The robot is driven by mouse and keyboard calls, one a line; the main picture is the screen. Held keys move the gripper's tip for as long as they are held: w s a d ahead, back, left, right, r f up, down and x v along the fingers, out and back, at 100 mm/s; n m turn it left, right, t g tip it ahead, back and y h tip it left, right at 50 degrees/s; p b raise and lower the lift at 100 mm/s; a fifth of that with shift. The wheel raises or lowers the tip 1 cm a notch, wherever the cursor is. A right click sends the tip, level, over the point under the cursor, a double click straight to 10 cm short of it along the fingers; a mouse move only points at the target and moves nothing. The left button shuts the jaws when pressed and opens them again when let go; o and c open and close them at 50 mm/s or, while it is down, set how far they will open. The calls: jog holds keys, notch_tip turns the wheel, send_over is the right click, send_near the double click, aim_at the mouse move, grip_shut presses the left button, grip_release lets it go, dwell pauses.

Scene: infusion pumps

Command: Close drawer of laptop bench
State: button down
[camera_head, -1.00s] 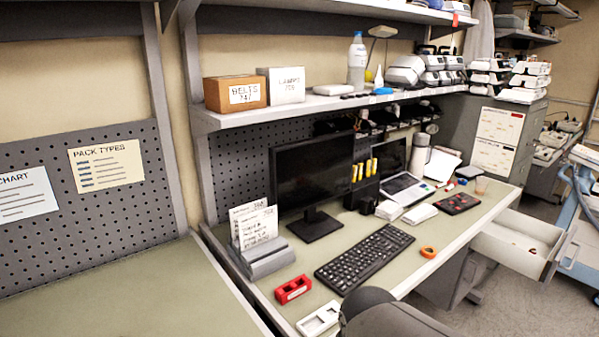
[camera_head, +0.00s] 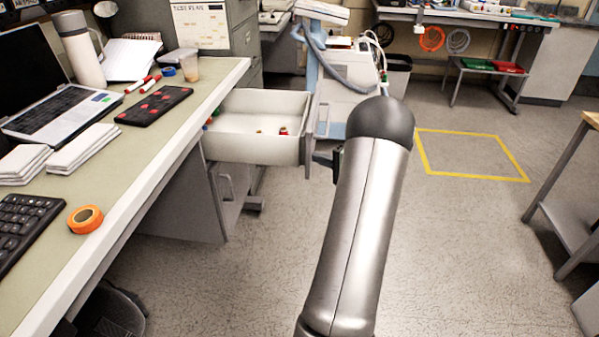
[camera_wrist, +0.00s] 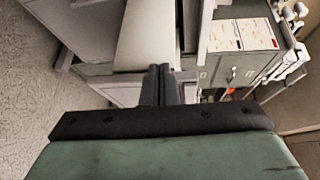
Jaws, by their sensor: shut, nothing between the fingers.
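The drawer (camera_head: 252,148) of the laptop bench (camera_head: 150,130) is pulled out from under the bench's right side in the head view. It is pale, with a few small coloured items inside. Its outer front panel (camera_head: 308,132) faces right, towards my arm. My gripper (camera_head: 318,157) is mostly hidden behind my forearm; a dark part of it shows beside the drawer's front. I cannot tell whether it touches. In the wrist view my gripper (camera_wrist: 161,72) has its dark fingers together and empty, over a pale surface that I cannot firmly identify.
A laptop (camera_head: 60,112), orange tape roll (camera_head: 85,219) and keyboard (camera_head: 25,225) lie on the bench. A blue-and-white wheeled cart (camera_head: 345,95) stands behind the drawer. A wooden-topped table (camera_head: 575,200) stands at the right. Open floor lies between.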

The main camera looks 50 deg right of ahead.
jog(key=s+d+f+m+t+h+b, duration=0.15)
jog(key=s+d+f+h, duration=0.35)
jog(key=d, duration=0.5)
jog(key=w+a+b, duration=0.1)
jog(key=w, duration=1.1)
jog(key=shift+w+m, duration=0.2)
jog(key=shift+m, duration=0.25)
jog(key=shift+w+a+f, duration=0.1)
jog(key=shift+f, duration=0.05)
